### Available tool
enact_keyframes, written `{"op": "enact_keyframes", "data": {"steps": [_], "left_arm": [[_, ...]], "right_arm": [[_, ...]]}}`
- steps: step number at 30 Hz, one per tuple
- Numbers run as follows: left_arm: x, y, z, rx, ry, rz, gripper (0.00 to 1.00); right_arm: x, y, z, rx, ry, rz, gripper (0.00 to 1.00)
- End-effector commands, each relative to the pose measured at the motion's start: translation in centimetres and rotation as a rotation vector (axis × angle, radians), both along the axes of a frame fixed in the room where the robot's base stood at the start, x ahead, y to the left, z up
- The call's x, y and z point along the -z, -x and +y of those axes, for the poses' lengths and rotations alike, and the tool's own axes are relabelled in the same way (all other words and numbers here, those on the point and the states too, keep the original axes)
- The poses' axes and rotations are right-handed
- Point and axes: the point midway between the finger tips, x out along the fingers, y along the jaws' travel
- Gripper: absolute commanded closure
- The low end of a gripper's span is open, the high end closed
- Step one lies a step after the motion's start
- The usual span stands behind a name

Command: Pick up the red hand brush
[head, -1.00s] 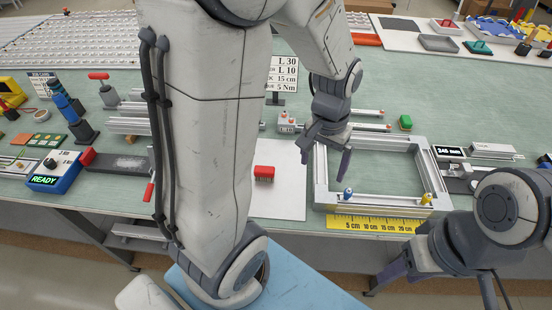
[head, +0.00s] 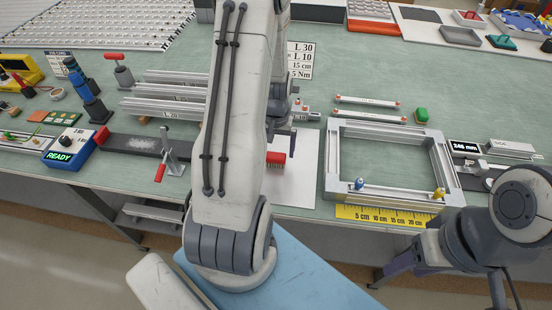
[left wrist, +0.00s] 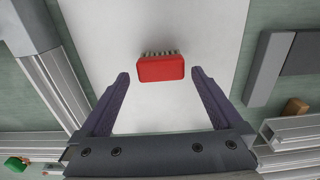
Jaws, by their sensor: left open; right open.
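The red hand brush (head: 277,159) lies on a white sheet (head: 305,180) near the front of the bench in the head view, partly hidden by my left arm. In the left wrist view the brush (left wrist: 161,69) shows its red back, with pale bristles along its far edge. My left gripper (left wrist: 160,75) is open, with one finger on each side of the brush and gaps between. I cannot tell its height above the brush. In the head view my left gripper (head: 280,140) is mostly hidden by its arm. My right gripper (head: 385,278) is low at the right, in front of the bench, away from the brush.
An aluminium frame (head: 337,170) stands right of the sheet, with a yellow ruler (head: 390,217) before it. A clamp (head: 170,155) with a red handle and long profiles (head: 170,92) lie to the left. The white sheet around the brush is mostly clear.

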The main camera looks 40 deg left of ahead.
Motion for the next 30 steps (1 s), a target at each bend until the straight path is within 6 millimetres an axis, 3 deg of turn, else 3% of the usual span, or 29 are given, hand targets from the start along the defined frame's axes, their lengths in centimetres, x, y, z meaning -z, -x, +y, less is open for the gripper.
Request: {"op": "enact_keyframes", "data": {"steps": [9, 17, 24, 30], "left_arm": [[3.8, 0.3, 0.0, 0.0, 0.002, 0.003, 0.0], [4.1, 0.2, 0.0, 0.0, 0.001, 0.001, 0.0], [4.1, 0.2, 0.0, 0.0, 0.0, 0.0, 0.86], [4.0, 0.2, 0.0, 0.0, 0.0, 0.0, 0.86]], "right_arm": [[-1.1, 0.0, 0.0, 0.001, 0.0, 0.0, 0.5], [-1.1, 0.0, 0.0, 0.001, 0.0, 0.0, 0.5], [-1.1, 0.0, 0.0, 0.001, 0.0, 0.0, 0.5], [-1.1, 0.0, 0.0, 0.001, 0.0, 0.0, 0.5]]}}
